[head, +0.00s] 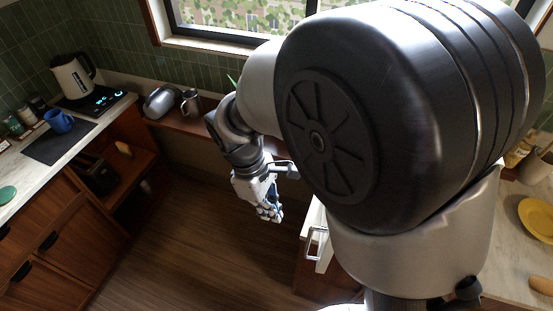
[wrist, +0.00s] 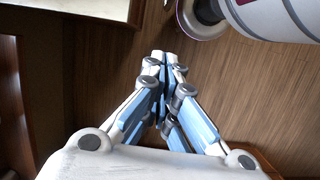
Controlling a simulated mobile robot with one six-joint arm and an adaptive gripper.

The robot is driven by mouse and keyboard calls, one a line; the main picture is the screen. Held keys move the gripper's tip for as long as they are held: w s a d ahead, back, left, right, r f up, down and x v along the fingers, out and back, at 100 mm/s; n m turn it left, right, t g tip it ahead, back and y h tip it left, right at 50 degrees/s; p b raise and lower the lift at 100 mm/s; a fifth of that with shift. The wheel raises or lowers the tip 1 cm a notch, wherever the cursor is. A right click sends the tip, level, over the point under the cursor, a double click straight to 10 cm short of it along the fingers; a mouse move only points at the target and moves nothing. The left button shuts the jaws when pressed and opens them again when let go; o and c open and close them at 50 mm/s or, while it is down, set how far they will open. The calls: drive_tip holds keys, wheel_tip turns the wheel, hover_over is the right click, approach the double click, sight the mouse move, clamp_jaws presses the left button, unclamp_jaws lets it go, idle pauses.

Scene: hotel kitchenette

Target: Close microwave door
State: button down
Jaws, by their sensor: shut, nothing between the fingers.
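No microwave can be made out for certain. A white panel with a metal handle (head: 318,242) shows at the lower middle of the head view, partly hidden behind my arm; I cannot tell whether it is the microwave door. My gripper (head: 270,214) hangs over the wooden floor, left of and a little above that panel in the picture, apart from it. In the wrist view the fingers (wrist: 164,62) come together at their tips, shut and empty, with only floor behind them.
The left counter holds a kettle (head: 73,76), a blue mug (head: 59,121) and a dark mat (head: 60,143). A metal cup (head: 190,102) stands on the ledge below the window. A yellow plate (head: 540,220) lies on the right counter. The floor (head: 185,245) between is clear.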

drive_tip(key=s+d+f+b, duration=0.2)
drive_tip(key=d+f, duration=0.3)
drive_tip(key=f, duration=0.2)
drive_tip(key=shift+d+f, duration=0.25)
drive_tip(key=shift+f, duration=0.1)
drive_tip(key=shift+s, duration=0.1)
drive_tip(key=shift+d, duration=0.1)
